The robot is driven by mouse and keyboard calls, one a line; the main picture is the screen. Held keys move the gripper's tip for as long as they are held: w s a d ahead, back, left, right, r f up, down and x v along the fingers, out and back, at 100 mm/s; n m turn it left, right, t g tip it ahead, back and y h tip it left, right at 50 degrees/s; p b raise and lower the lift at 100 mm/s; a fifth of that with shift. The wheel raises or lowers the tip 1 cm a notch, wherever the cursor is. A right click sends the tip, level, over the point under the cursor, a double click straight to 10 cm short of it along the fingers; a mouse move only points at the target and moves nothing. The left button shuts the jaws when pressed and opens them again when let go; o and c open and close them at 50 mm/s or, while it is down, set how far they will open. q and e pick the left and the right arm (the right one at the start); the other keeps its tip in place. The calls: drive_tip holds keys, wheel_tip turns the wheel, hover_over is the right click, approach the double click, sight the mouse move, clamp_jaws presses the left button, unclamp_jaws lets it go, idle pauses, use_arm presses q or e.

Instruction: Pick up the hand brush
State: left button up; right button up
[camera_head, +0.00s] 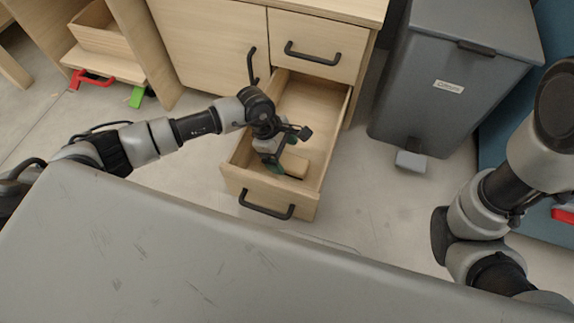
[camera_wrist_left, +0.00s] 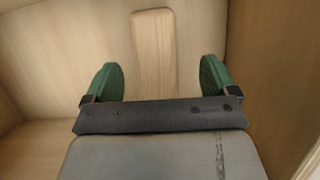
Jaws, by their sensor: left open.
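The hand brush (camera_head: 294,165) lies in the open lower drawer; only a pale wooden part of it shows, partly behind my gripper. In the left wrist view its long wooden piece (camera_wrist_left: 153,50) points away from me, between the two green fingers. My left gripper (camera_head: 272,165) reaches down into the drawer beside the brush. It is open, and in the left wrist view (camera_wrist_left: 160,75) a gap shows on both sides of the wood. Any bristles are hidden. My right arm is at the right edge, but its gripper is out of view.
The pulled-out drawer (camera_head: 238,181) has low walls close around my left gripper. A closed drawer (camera_head: 325,38) with a black handle is above it. A grey pedal bin (camera_head: 440,100) stands to the right. Red and green items (camera_head: 137,97) lie at the upper left.

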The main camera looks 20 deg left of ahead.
sight(289, 160)
use_arm(q)
drive_tip(key=b+x, duration=0.4)
drive_tip(key=shift+w+f, duration=0.3)
drive_tip(key=shift+f, duration=0.1)
drive_tip(key=shift+d+f+b, duration=0.1)
drive_tip(key=shift+f+b, duration=0.1)
drive_tip(key=shift+b, duration=0.2)
drive_tip(key=shift+r, duration=0.1)
drive_tip(key=shift+f, duration=0.25)
drive_tip(key=c, duration=1.1)
drive_tip(key=shift+r, duration=0.15)
